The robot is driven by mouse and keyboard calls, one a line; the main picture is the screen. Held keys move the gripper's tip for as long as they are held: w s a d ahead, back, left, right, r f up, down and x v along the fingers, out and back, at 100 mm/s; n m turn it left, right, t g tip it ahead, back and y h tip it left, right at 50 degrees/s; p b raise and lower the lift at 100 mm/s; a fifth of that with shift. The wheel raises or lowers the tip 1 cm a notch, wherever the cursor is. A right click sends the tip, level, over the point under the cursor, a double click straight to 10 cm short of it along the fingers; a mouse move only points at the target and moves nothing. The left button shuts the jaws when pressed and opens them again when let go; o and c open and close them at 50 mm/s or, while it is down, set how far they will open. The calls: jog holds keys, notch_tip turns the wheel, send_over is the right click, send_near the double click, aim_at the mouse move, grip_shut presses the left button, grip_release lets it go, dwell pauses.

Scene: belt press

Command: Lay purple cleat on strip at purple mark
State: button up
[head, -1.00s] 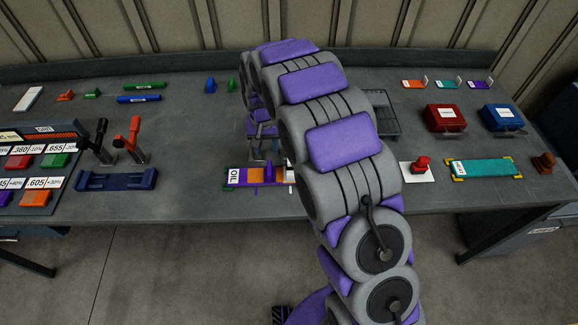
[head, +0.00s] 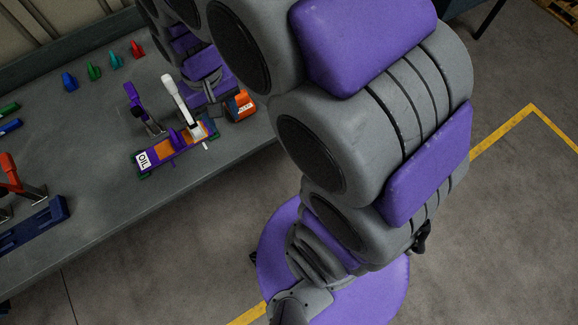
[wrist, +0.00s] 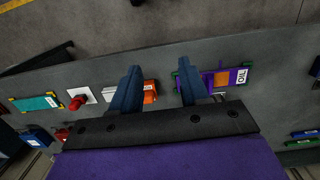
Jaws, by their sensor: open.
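The strip (head: 190,146) is a purple bar with orange sections and a white OIL label, lying near the bench's front edge; it also shows in the wrist view (wrist: 236,78), partly behind a finger. A purple upright fin, which looks like the purple cleat (head: 175,138), stands on the strip's middle. I cannot tell whether it sits at a purple mark. My gripper (wrist: 158,66) is open above the bench, with an orange block (wrist: 150,95) showing between its dark blue fingers. In the head view the orange block (head: 240,105) is just right of the strip, beside my gripper.
A purple-handled lever (head: 133,96) and a white-handled lever (head: 175,90) stand behind the strip. Blue (head: 68,80), green, teal and red pieces line the back. A navy fixture with a red lever (head: 32,228) is at left. A red button (wrist: 75,102) appears in the wrist view.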

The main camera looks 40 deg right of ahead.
jog(key=s+d, duration=0.2)
jog(key=s, duration=0.7)
jog(key=s+d+r, duration=0.1)
jog(key=s, duration=0.9)
jog(key=shift+d+r+g, duration=0.15)
jog(key=shift+d+g, duration=0.2)
jog(key=shift+g, duration=0.05)
jog(key=shift+o, duration=0.4)
jog(key=shift+c, duration=0.6)
jog(key=shift+d, duration=0.15)
